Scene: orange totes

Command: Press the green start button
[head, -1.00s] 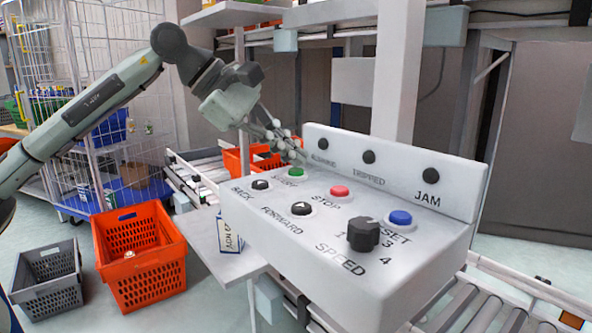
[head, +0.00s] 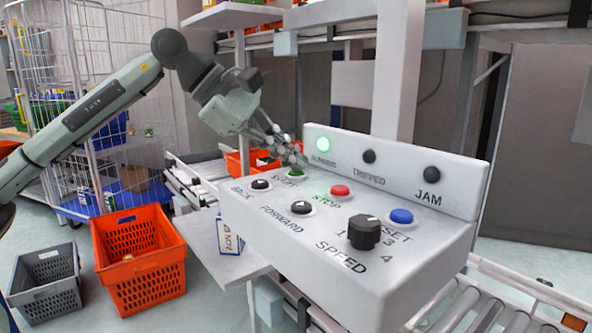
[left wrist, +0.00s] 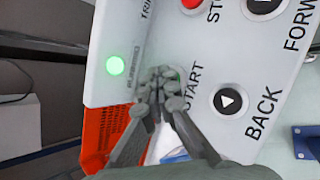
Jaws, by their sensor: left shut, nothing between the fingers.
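The white control panel (head: 290,230) carries a green start button (head: 296,173), partly hidden by my left gripper. My left gripper (head: 297,160) is shut and empty, its fingertips at the start button. In the left wrist view the fingertips (left wrist: 165,88) cover most of the button beside the START label; whether they touch it I cannot tell. The RUNNING lamp (head: 323,144) on the panel's upright back glows green, and it glows in the left wrist view (left wrist: 115,65) too. My right gripper is not in view.
The red stop button (head: 340,191), black back button (head: 260,184), black forward button (head: 301,207), blue reset button (head: 401,216) and speed knob (head: 364,232) share the panel. An orange tote (head: 140,262) and grey basket (head: 45,283) stand on the floor at left.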

